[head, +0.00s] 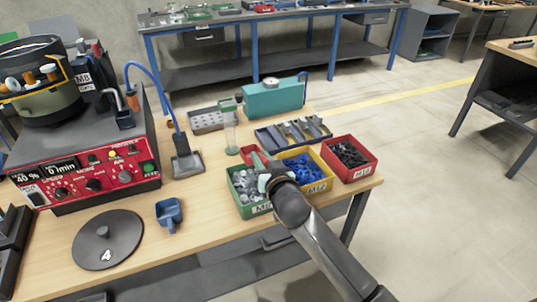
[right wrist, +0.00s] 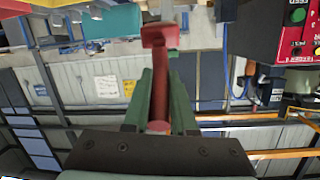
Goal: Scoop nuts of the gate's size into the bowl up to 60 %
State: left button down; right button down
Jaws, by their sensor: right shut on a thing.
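My right gripper (head: 265,180) is above the green bin (head: 262,209) of grey nuts and is shut on a red scoop (head: 249,153). In the right wrist view the scoop's red handle (right wrist: 160,95) sits between the green fingers of the gripper (right wrist: 160,85); whether the scoop holds nuts cannot be seen. The feeder bowl (head: 50,105) stands at the left, with orange and pale parts at its rim. A label by the bowl seems to read M8. The red control panel (head: 80,172) shows 40 % and 0/min. My left gripper is not in view.
A yellow bin (head: 318,187) of blue parts and a red bin (head: 362,172) of dark parts stand beside the green bin. A teal box (head: 274,98) stands behind.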

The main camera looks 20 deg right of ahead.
jog(key=shift+w+a, duration=0.35)
jog(key=shift+f+b, duration=0.6)
jog(key=shift+f, duration=0.2)
jog(key=shift+g, duration=0.3)
notch_tip(320, 180, down, 9)
jog(key=b, duration=0.6)
jog(key=shift+w+r, duration=0.1)
jog(key=shift+f+b, duration=0.2)
jog(key=shift+b, duration=0.15)
jog(key=shift+f, duration=0.1)
jog(key=shift+a, duration=0.1)
